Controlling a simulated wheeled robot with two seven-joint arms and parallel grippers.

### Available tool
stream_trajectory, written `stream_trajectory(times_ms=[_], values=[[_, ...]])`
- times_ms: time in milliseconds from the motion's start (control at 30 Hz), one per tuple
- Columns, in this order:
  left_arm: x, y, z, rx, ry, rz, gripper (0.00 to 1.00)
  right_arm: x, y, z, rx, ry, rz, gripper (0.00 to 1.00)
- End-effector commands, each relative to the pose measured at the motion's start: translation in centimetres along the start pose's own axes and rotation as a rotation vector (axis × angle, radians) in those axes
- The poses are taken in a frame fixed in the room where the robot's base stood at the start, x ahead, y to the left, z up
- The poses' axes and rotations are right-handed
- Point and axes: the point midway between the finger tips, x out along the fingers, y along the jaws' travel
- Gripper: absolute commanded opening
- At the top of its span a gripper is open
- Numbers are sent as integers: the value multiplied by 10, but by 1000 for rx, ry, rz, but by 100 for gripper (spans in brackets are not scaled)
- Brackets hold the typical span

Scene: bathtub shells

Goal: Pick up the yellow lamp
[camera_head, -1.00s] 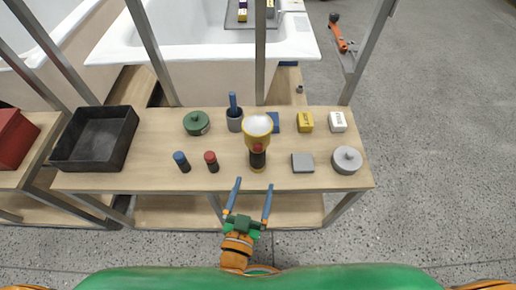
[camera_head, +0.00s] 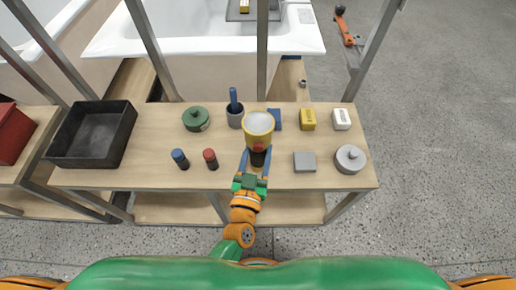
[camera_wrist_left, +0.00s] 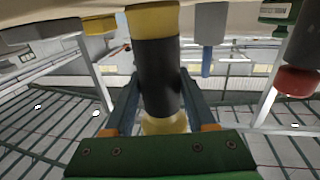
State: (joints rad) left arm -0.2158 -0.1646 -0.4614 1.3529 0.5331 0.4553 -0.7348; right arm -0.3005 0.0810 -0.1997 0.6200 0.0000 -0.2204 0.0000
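The yellow lamp (camera_head: 258,124) stands upright near the front middle of the shelf. It has a wide yellow head with a pale face, a red spot and a dark grip. My left gripper (camera_head: 256,153) reaches in from the front, with one finger on each side of the dark grip. In the left wrist view the lamp's black grip (camera_wrist_left: 157,75) is between the two open fingers (camera_wrist_left: 160,88), and the shelf appears at the top. Whether a finger touches the grip is hard to tell. My right gripper is not in view.
Left of the lamp are a red-topped cylinder (camera_head: 211,159), a blue-topped one (camera_head: 180,159) and a grey cup (camera_head: 235,118). Right are a grey block (camera_head: 304,162) and a round grey tin (camera_head: 349,159). A green pot (camera_head: 196,119) and black tray (camera_head: 126,131) lie farther left. Metal posts stand behind.

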Motion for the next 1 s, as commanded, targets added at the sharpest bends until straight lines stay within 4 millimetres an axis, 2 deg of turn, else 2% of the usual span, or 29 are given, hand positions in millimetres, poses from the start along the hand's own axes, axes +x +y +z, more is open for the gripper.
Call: stream_trajectory(times_ms=[33,167,400,533,667,900,1000], values=[[0,0,0,0,0,0,35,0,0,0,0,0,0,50],[0,0,0,0,0,0,0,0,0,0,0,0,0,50],[0,0,-1,0,0,0,0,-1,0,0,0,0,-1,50],[0,0,-13,0,0,0,0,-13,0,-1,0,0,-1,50],[0,0,-44,-1,0,0,0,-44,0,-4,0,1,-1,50],[-55,11,-115,-1,-5,1,0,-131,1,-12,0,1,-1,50],[-88,18,-118,1,-6,2,0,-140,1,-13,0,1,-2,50]])
